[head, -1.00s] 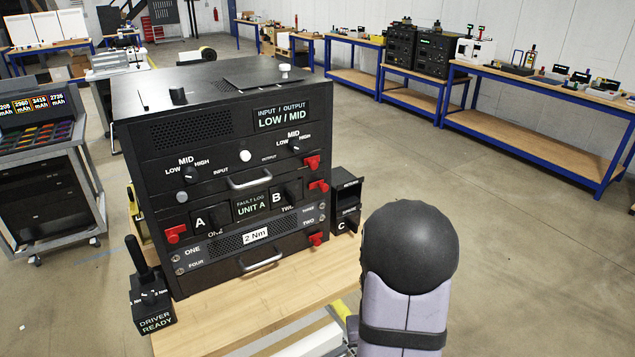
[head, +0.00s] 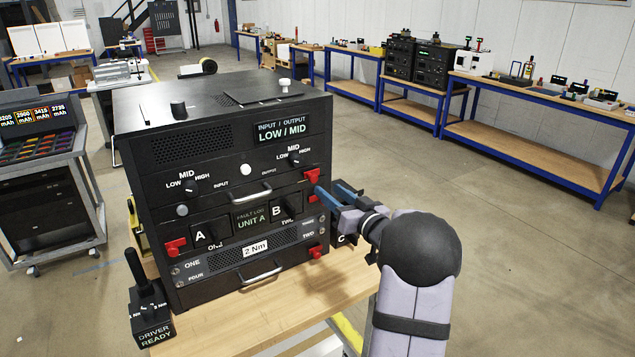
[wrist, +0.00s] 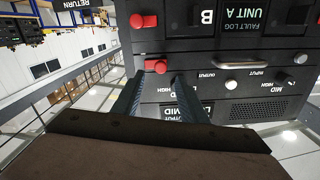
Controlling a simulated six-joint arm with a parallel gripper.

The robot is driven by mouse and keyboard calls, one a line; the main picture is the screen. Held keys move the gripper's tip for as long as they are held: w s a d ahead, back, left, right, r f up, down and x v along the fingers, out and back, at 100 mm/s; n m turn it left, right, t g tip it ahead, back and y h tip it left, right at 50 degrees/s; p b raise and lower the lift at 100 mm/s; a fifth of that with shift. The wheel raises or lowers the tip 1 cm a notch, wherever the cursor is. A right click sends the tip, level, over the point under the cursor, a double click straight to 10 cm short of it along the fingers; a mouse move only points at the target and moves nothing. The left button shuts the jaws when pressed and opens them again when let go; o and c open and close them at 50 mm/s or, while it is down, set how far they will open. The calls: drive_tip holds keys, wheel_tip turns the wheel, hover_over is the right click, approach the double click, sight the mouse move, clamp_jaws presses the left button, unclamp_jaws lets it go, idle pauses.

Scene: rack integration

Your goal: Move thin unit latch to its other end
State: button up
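The rack's black front carries several red latches. The upper right latch (head: 311,176) is beside the handle row under the INPUT / OUTPUT panel. Another right latch (head: 312,198) is just below it, near knob B. A left latch (head: 175,247) is by knob A, and a lower right latch (head: 316,252) is near the bottom handle. I cannot tell for sure which belongs to the thin unit. My gripper (wrist: 157,76) is open at the rack's right side. In the inverted wrist view its fingers point toward the upper right latch (wrist: 155,66), with no visible grip; contact is unclear.
The rack stands on a wooden bench (head: 245,315). A DRIVER READY holder (head: 152,318) with an upright tool is at its front left. A small dark box marked C, right of the rack, is partly hidden by my gripper. Knobs and handles protrude from the front.

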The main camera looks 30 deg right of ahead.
sight(315, 179)
drive_tip(key=shift+r+m, duration=0.1)
drive_tip(key=shift+m, duration=0.2)
drive_tip(key=shift+w+p, duration=1.75)
drive_tip(key=shift+w, duration=1.9)
clamp_jaws()
